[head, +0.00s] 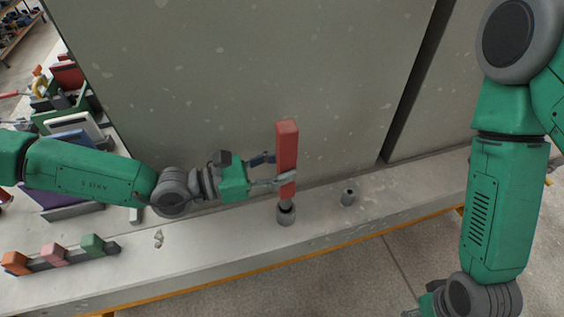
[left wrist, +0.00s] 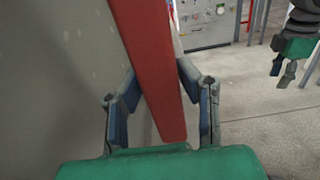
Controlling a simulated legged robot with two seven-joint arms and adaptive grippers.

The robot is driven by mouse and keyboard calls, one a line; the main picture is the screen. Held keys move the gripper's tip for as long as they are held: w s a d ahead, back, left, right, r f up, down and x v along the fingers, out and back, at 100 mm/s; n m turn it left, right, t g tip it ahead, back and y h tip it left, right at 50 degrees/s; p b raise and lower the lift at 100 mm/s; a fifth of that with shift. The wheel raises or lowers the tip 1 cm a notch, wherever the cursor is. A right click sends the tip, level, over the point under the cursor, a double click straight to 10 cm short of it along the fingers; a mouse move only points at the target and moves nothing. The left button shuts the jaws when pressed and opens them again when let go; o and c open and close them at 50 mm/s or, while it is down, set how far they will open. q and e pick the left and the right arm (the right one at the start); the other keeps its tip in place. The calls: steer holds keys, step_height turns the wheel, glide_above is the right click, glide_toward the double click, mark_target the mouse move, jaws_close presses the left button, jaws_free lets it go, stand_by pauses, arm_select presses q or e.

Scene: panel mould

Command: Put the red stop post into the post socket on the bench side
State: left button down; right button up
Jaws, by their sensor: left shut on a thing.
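The red stop post (head: 287,150) stands close to upright in the head view. Its thin grey lower end reaches into the mouth of a round grey socket (head: 286,216) on the bench ledge; how deep it sits I cannot tell. My left gripper (head: 284,180) is shut on the post at its lower half, coming from the left. In the left wrist view the post (left wrist: 150,60) runs between the two fingers (left wrist: 160,105). My right gripper (left wrist: 294,70) hangs empty with fingers apart at the right of the left wrist view, away from the post.
A large grey panel (head: 240,70) rises behind. A rack of orange, pink and green blocks (head: 55,256) lies at left. A small metal piece (head: 158,239) lies near it.

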arm_select(q)
steer(key=shift+r+p, duration=0.1)
steer(key=shift+p, duration=0.2)
stand_by(0.5)
steer(key=shift+d+f+b, duration=0.1)
steer(key=shift+f+b, duration=1.6)
steer(key=shift+f, duration=1.35)
steer(key=c, duration=1.1)
jaws_free()
steer(key=shift+o, duration=0.2)
steer(key=shift+f, duration=0.1)
steer(key=v, duration=1.2)
